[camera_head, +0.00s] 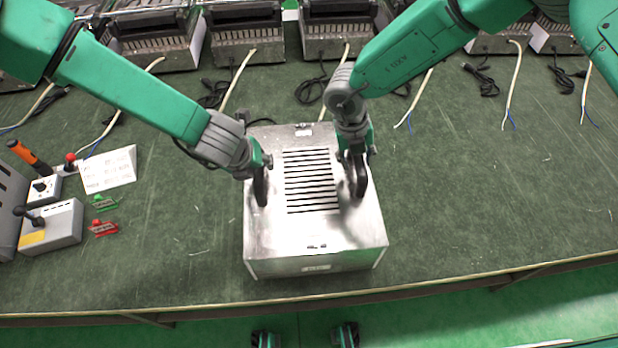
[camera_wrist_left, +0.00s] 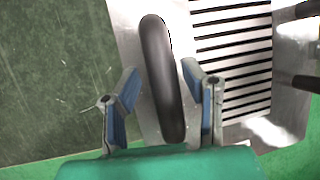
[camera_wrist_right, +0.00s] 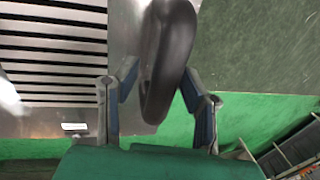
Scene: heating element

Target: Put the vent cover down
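The vent cover (camera_head: 350,225) is the slotted top of a silvery metal box, with a black handle on each side of its slots. The box sits on the green table; I cannot see a gap under the cover. My left gripper (camera_head: 262,172) is at the left handle. In the left wrist view its fingers (camera_wrist_left: 160,85) stand apart on both sides of the handle (camera_wrist_left: 162,60), with a gap on the left. My right gripper (camera_head: 357,165) is at the right handle. In the right wrist view its fingers (camera_wrist_right: 160,90) also stand apart around the handle (camera_wrist_right: 166,55).
At the left are control boxes (camera_head: 52,228), a white label card (camera_head: 108,170) and small green and red clips (camera_head: 103,227). Several similar heating units (camera_head: 245,42) with loose cables line the back. The table (camera_head: 480,200) is clear to the right of the box.

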